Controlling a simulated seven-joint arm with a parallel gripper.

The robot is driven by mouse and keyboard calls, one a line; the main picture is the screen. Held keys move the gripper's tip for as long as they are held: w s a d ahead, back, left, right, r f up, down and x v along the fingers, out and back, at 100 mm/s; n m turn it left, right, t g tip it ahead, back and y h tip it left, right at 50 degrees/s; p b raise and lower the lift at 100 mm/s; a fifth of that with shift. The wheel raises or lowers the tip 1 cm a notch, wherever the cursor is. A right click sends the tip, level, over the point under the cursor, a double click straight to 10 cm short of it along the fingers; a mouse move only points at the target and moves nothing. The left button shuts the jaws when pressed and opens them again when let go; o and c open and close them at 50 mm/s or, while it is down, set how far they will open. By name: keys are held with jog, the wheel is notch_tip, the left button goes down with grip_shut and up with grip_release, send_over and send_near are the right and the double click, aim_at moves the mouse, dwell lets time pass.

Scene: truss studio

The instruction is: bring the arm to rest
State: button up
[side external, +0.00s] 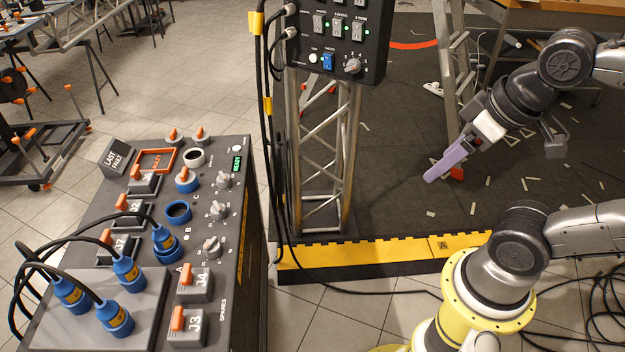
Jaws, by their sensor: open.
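My gripper (438,170) is at the right of the side external view, at the end of my bent arm. Its lavender finger part points down and to the left, over the dark mat. The jaws are open, and I see nothing held between them. The two fingers overlap from this side, so the gap is hard to make out. The gripper is well apart from the control console (232,290) at the left and to the right of the truss post (345,150).
Blue plugs (114,318) with black cables stand on the console. A switch box (340,35) tops the truss post. A yellow edge strip (375,253) borders the dark mat (400,215), which has scattered scraps. A red piece (457,174) shows beside the gripper. Cables (595,300) lie at lower right.

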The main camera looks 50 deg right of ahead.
jog(key=shift+w+a+t, duration=0.3)
jog(key=shift+w+a, duration=0.1)
jog(key=shift+w, duration=0.1)
jog(key=shift+r, duration=0.1)
jog(key=shift+c, duration=0.2)
dwell(0.7)
